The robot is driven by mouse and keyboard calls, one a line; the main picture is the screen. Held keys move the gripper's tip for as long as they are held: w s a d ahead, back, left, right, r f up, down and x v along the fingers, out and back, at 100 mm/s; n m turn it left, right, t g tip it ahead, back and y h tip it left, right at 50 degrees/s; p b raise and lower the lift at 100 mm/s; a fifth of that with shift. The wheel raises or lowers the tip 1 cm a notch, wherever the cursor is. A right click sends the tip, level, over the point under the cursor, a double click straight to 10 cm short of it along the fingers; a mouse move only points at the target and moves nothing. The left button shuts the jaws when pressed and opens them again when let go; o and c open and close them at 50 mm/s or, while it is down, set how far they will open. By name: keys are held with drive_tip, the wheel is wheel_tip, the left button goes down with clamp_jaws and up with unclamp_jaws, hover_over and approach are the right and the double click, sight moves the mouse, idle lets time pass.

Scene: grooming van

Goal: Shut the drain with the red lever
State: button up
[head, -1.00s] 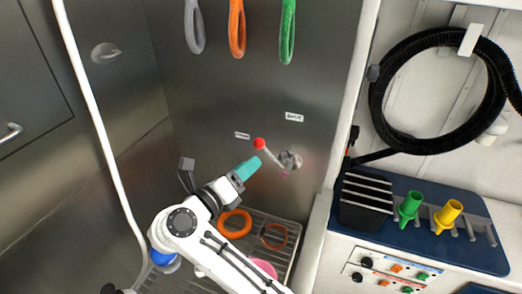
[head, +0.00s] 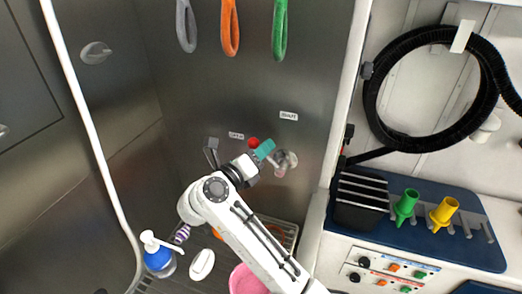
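The red lever's knob (head: 253,142) shows just left of my gripper's teal fingertips (head: 265,150), on the steel back wall. The lever's round wall mount (head: 286,160) is to the right and slightly below. Most of the lever's stem is hidden behind the fingertips. The lever points up and left from its mount, toward the label (head: 236,135) that seems to read OPEN. The label (head: 289,116) that seems to read SHUT is above the mount. My gripper overlaps the lever in the picture; I cannot tell whether they touch or whether the fingers are open. The drain itself is not clearly visible.
A pump bottle (head: 158,256), a white oval object (head: 201,264) and a pink bowl (head: 247,281) are in the tub below. Grey, orange (head: 229,28) and green loops hang above. A white post (head: 347,100) and the blue-topped counter (head: 415,254) are right of the lever.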

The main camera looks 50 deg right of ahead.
clamp_jaws()
